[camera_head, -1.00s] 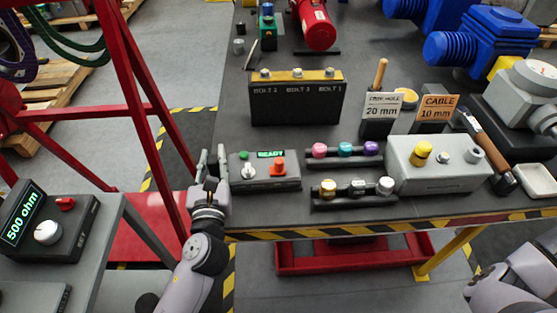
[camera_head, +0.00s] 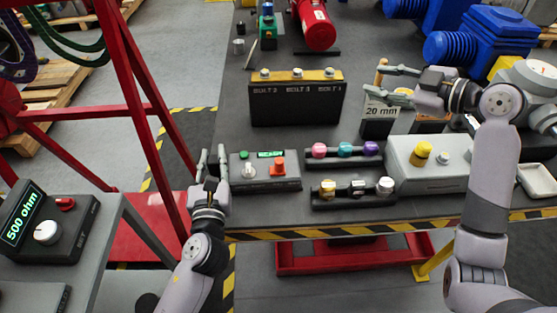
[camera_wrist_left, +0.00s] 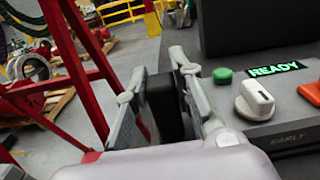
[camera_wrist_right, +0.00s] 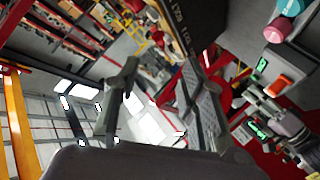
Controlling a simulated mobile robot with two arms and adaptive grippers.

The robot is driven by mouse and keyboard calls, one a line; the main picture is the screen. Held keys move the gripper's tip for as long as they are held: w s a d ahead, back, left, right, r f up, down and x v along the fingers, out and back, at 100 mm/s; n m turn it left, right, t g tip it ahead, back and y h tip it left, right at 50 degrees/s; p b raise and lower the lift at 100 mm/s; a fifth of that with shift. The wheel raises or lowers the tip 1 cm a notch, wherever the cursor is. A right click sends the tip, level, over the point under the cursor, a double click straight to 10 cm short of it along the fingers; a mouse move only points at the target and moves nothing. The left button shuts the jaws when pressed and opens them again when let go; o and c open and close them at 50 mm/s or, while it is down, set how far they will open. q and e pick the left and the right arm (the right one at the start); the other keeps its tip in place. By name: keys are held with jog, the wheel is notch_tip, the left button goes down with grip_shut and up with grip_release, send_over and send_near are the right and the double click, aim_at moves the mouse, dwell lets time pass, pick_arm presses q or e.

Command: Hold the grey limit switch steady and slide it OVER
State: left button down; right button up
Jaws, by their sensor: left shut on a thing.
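A grey box with a lit READY display (camera_head: 264,183), a white knob, a green button and an orange block stands at the table's front left edge; I cannot tell if it is the limit switch. My left gripper (camera_head: 211,160) is upright at its left end. In the left wrist view its fingers close around a dark upright block (camera_wrist_left: 163,105); whether this belongs to the box is unclear. My right gripper (camera_head: 378,80) is open above the table by the 20 mm sign (camera_head: 381,112). In the right wrist view nothing shows between its fingers (camera_wrist_right: 155,105).
A black bolt holder (camera_head: 296,104) stands behind the box. Racks with coloured knobs (camera_head: 345,162) and a grey block with a yellow knob (camera_head: 425,178) stand to its right. A 500 ohm meter (camera_head: 45,228) is on the left bench. My right arm hides part of the right side.

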jog(key=s+a+f+n+g+y, duration=0.25)
jog(key=s+a+f+g, duration=0.35)
jog(key=a, duration=0.3)
jog(key=m+g+y, duration=0.2)
send_near(280, 159)
jog(key=x, duration=0.9)
jog(key=shift+s+a+f, duration=0.15)
jog(key=shift+s+f, duration=0.05)
jog(key=shift+f, duration=0.1)
jog(key=shift+w+a+f, duration=0.15)
jog(key=shift+a+f, duration=0.1)
jog(key=shift+a, duration=0.2)
jog(key=shift+c, duration=0.5)
jog(key=shift+h, duration=0.25)
jog(key=c, duration=0.8)
jog(key=shift+w, duration=0.1)
grip_shut()
jog(key=shift+d, duration=0.15)
